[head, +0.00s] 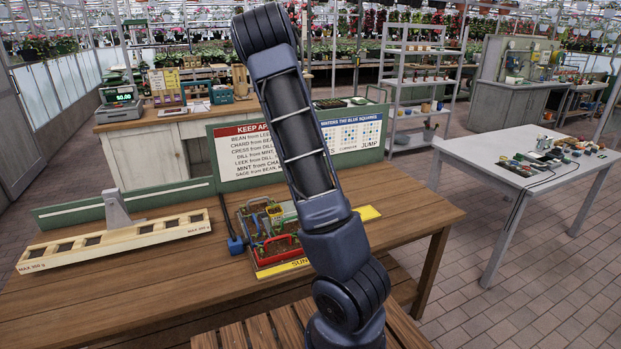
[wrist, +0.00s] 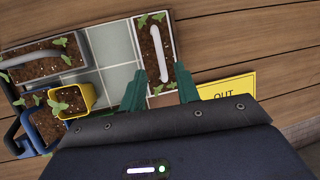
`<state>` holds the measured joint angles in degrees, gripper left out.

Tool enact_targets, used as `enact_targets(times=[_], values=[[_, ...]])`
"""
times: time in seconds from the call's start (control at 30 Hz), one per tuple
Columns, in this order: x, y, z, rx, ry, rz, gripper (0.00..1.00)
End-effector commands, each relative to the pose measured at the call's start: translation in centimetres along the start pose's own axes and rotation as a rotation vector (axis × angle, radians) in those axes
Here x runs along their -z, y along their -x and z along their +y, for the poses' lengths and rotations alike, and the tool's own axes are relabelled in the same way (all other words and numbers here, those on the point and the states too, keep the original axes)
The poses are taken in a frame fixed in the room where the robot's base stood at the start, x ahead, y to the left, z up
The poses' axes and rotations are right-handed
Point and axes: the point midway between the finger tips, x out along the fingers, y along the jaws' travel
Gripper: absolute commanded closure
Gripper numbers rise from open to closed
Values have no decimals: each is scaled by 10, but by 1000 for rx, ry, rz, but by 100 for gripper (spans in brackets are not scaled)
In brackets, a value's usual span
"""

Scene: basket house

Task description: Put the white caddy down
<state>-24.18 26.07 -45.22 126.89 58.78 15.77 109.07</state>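In the wrist view, the white caddy (wrist: 145,36) is a narrow, soil-filled trough with seedlings and a pale arched handle. It sits at the right side of the grid tray (wrist: 108,77). My gripper (wrist: 161,72) has its two green fingers spread apart at the near end of this caddy, with soil and the handle's end showing between them. I see no finger pressing on the handle.
Left on the tray are a grey-handled planter (wrist: 34,66), a yellow pot (wrist: 72,97) and a blue caddy (wrist: 43,125). A red caddy (head: 279,249) shows in the head view. A long slotted cream beam (head: 120,240) lies left. The wooden table (head: 420,212) is bare at right.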

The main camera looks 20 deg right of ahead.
Motion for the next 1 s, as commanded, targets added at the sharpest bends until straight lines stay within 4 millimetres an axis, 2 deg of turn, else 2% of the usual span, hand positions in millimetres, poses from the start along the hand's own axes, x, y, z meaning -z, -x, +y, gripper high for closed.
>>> enact_targets(times=[0.3,0.63,0.77,1.0], values=[[-1,26,1,-1,2,-1,68],[2,40,6,-32,49,-4,68],[7,59,21,-109,199,-19,68],[20,115,57,-265,610,-107,68]])
